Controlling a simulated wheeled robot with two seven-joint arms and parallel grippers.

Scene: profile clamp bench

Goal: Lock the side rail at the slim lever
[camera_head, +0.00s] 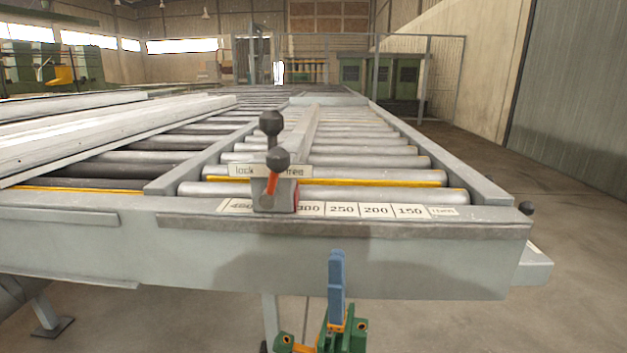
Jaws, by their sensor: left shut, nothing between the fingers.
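A grey clamp block (275,197) sits on the front beam over the number scale. A short orange-red lever (271,184) rises from it to a dark ball knob (278,158). Behind it stands a second, thicker dark knob (271,123). A sign (243,170) behind the lever reads "lock" at left and "free" at right; the lever covers its middle. The side rail (301,128) runs back from the clamp over the rollers. My left gripper (337,256), with blue fingers, is shut and empty in front of the beam, below and right of the clamp. My right gripper is not in view.
The front beam (380,262) spans the bench between my gripper and the clamp. The scale strip (376,211) lies along its top. Another dark knob (526,208) sticks out at the right corner. Long pale profiles (90,128) lie at left. Floor is open at right.

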